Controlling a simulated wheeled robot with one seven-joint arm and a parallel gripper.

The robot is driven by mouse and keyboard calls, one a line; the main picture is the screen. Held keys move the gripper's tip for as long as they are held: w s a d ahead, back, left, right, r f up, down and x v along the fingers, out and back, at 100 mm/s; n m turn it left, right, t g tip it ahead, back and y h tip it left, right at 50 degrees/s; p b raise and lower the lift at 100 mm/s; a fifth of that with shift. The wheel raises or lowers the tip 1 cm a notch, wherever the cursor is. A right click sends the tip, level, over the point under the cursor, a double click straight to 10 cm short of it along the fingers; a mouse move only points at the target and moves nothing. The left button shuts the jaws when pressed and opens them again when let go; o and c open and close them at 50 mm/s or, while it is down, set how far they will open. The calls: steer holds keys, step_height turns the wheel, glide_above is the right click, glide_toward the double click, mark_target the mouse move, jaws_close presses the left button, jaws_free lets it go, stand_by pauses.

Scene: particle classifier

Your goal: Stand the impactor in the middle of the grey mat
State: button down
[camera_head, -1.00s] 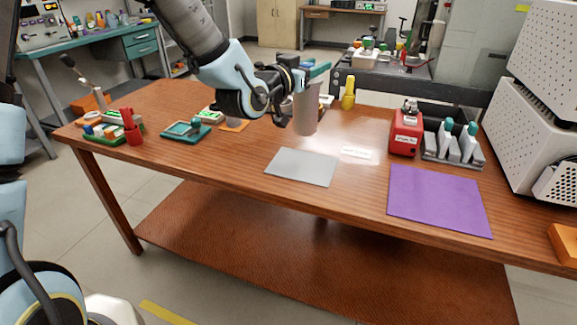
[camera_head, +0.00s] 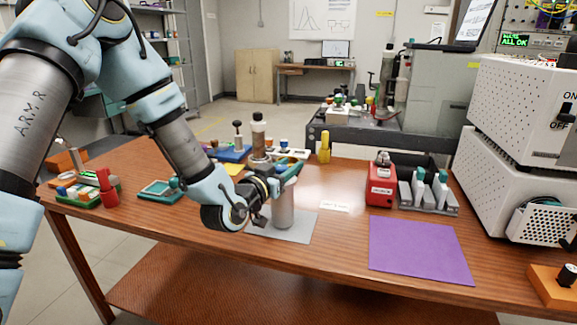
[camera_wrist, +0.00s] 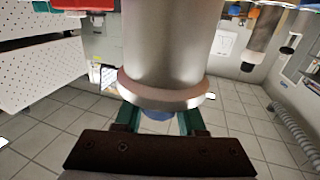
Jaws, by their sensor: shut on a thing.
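The impactor, a grey metallic cylinder (camera_head: 284,208), is upright over the grey mat (camera_head: 300,232). Its lower end overlaps the middle part of the mat in the head view; whether it touches the mat I cannot tell. My gripper (camera_head: 284,180) is shut on its upper part, coming in from the left. In the wrist view the impactor (camera_wrist: 165,45) fills the upper middle, with its flared rim near the green fingers (camera_wrist: 158,120). My forearm and gripper cover the left part of the mat.
A purple mat (camera_head: 420,250) lies to the right. Behind it stand a red device (camera_head: 381,185) and a grey rack (camera_head: 428,195). A white label card (camera_head: 334,206) lies close to the grey mat.

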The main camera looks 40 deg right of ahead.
steer(key=shift+f, duration=0.1)
steer(key=c, duration=0.5)
jaws_free()
steer(key=shift+a, duration=0.15)
steer(key=v, duration=0.9)
steer(key=shift+s+a+r+b, duration=0.15)
steer(key=shift+a+r+b, duration=0.15)
steer(key=shift+a+r, duration=0.1)
steer(key=shift+s+a+f+p, duration=0.15)
steer(key=shift+a+p, duration=0.3)
steer(key=shift+p, duration=0.65)
steer(key=shift+s+a+f+p, duration=0.15)
steer(key=shift+a+p, duration=0.35)
steer(key=shift+p, duration=0.55)
